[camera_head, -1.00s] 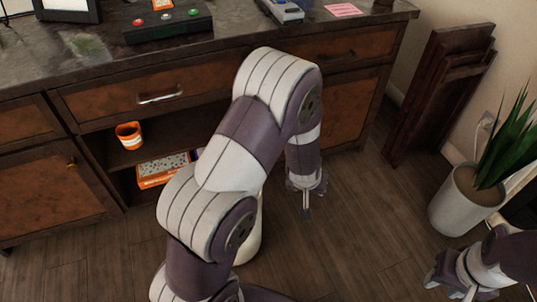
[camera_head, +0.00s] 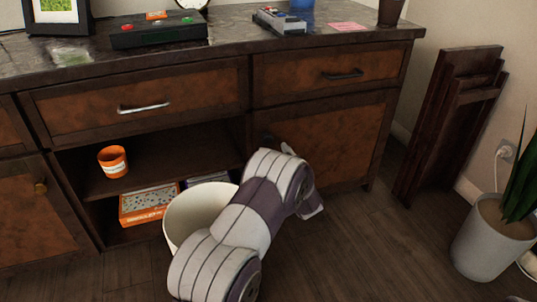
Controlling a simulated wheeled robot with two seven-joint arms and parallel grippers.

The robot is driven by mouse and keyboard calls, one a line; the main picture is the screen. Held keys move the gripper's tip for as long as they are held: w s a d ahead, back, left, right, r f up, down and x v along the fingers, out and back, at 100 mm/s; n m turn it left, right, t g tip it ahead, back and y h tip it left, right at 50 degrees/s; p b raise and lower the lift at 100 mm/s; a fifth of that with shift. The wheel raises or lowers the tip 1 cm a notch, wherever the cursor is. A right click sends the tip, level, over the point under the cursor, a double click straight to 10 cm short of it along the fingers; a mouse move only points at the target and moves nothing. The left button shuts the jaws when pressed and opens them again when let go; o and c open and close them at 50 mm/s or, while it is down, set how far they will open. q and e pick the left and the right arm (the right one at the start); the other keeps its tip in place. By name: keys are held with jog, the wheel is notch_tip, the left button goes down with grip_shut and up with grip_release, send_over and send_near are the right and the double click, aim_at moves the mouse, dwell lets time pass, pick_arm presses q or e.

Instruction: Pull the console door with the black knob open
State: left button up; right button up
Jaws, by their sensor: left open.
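The console door with the black knob (camera_head: 335,140) is the brown panel door at the right of the console and looks closed. Its small black knob (camera_head: 267,138) is dark and hard to make out near the door's left edge. My left arm reaches up from the bottom of the view to the front of this door. My left gripper (camera_head: 288,149) is mostly hidden behind my own forearm; only a small pale part shows, just right of and below the knob. Its jaws are open, and I cannot tell whether they touch the knob. My right gripper is out of view.
A white bin (camera_head: 190,208) stands before the open shelf, partly behind my arm. An orange cup (camera_head: 113,161) and a boxed game (camera_head: 146,204) sit on the shelves. A folded wooden piece (camera_head: 450,125) leans at right beside a potted plant (camera_head: 490,240). Floor between is clear.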

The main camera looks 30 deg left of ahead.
aim_at(268, 141)
pick_arm(q)
jog(key=b+x, duration=0.1)
jog(key=x, duration=0.3)
jog(key=shift+f+b, duration=0.15)
jog(key=shift+b, duration=0.2)
jog(key=shift+w+a, duration=0.15)
jog(key=shift+w, duration=0.05)
grip_shut()
jog(key=s+a+p, duration=0.3)
jog(key=s+a, duration=0.3)
jog(key=s, duration=0.1)
jog(key=shift+s+p, duration=0.2)
jog(key=shift+p, duration=0.1)
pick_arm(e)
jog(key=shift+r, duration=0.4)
pick_arm(q)
jog(key=shift+a, duration=0.1)
grip_release()
